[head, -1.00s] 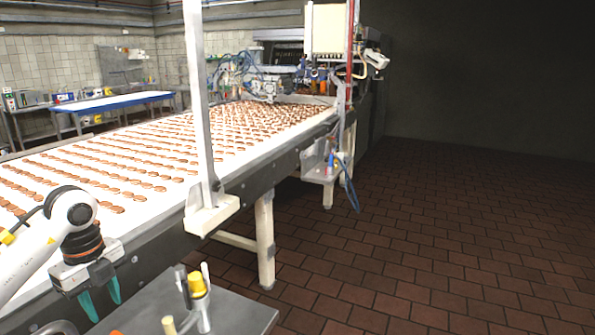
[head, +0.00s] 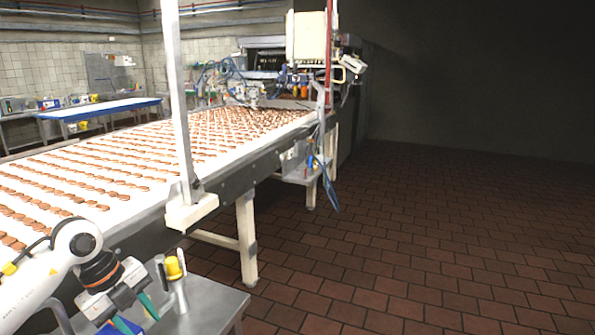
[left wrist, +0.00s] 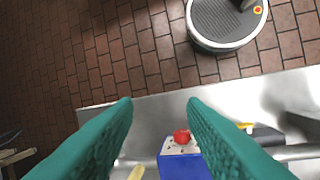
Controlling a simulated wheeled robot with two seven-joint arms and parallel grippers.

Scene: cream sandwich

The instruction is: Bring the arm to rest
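My left gripper (head: 138,318) is at the lower left of the head view, over the small metal side table (head: 215,303). Its two teal fingers are spread apart with nothing between their tips. In the left wrist view the fingers (left wrist: 160,115) frame a blue box with a red knob (left wrist: 181,137) on the metal surface below; I see no contact. My right gripper is in neither view.
A long conveyor (head: 130,205) with rows of brown biscuits runs to a machine at the back. A yellow-topped item (head: 174,268) stands on the side table close to my left gripper. The brick floor (head: 420,250) on the right is clear.

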